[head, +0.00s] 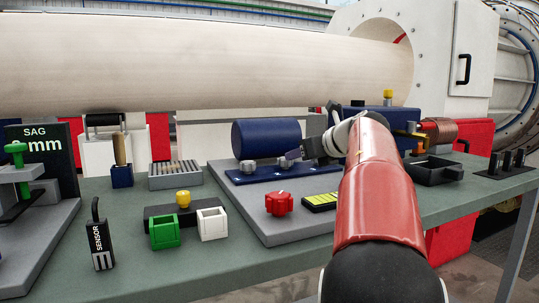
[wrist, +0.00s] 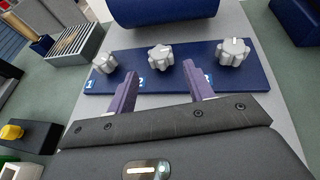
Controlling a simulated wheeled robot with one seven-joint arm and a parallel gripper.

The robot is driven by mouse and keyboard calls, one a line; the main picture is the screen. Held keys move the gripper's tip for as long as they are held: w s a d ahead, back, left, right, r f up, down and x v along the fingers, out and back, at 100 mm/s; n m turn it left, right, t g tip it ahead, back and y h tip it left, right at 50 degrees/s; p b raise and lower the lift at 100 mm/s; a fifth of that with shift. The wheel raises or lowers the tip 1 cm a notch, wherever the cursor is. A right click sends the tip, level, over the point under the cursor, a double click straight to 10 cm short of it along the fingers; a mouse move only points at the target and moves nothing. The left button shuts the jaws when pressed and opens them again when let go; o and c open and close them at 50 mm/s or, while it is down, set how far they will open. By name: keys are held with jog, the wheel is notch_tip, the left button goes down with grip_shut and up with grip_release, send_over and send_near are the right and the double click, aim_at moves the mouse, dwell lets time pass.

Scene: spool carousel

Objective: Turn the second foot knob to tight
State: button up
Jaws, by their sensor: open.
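Three grey lobed knobs stand in a row on a dark blue plate (wrist: 125,52). In the wrist view they are the left knob (wrist: 104,64), the middle knob (wrist: 161,57) and the right knob (wrist: 233,52). Small light-blue marks show on the plate in front of the left and middle knobs. My gripper (wrist: 160,66) is open, its purple fingers pointing at the middle knob, one tip to each side with gaps between. In the head view my gripper (head: 303,153) is over the plate (head: 262,175), and my arm hides the right knob. Knob settings are too small to read.
A dark blue cylinder (head: 266,138) lies just behind the knobs. A red knob (head: 279,203) and a yellow-striped block (head: 320,202) sit in front on the grey base. Left are a slotted tray (head: 175,175), a green box (head: 164,231) and a white box (head: 212,224).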

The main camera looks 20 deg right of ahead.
aim_at(285, 163)
jog(key=shift+x, duration=0.75)
jog(key=x, duration=0.7)
jog(key=shift+r+p, duration=0.2)
jog(key=shift+p, duration=0.1)
jog(key=c, duration=1)
